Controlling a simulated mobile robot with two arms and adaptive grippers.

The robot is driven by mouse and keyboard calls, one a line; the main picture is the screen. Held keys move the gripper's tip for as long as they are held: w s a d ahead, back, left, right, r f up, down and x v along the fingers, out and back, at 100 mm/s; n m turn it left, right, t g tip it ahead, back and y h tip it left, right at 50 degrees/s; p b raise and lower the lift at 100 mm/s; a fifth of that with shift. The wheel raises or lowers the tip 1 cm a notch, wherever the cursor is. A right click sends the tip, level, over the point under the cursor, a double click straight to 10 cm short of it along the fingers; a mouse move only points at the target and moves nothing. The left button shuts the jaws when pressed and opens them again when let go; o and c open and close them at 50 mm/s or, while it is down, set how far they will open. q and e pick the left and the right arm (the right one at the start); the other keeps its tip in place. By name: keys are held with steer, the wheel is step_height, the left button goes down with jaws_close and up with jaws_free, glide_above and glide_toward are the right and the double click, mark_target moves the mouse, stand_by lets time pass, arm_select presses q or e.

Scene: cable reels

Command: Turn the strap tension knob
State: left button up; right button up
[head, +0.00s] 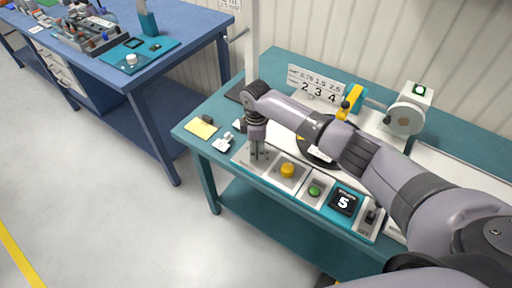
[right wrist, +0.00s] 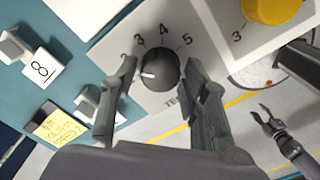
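The strap tension knob (right wrist: 160,70) is a dark round knob on a light panel, with numbers up to 5 around it and a partly hidden "TE" label. Its white pointer mark faces left, just below the 2. My right gripper (right wrist: 162,76) is open, with one finger on each side of the knob; whether they touch it I cannot tell. In the head view, my right gripper (head: 259,155) points down at the left panel of the bench and hides the knob. My left gripper (right wrist: 266,118) shows in the right wrist view, open and empty, away from the bench.
A yellow knob (head: 287,170), a green button (head: 314,191) and a display (head: 343,202) reading 5 sit right of the panel. A yellow note (head: 201,128) lies left. Behind stand a number board (head: 318,88) and a reel machine (head: 408,112).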

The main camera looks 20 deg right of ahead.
steer(key=shift+o, duration=1)
step_height(320, 180, up, 12)
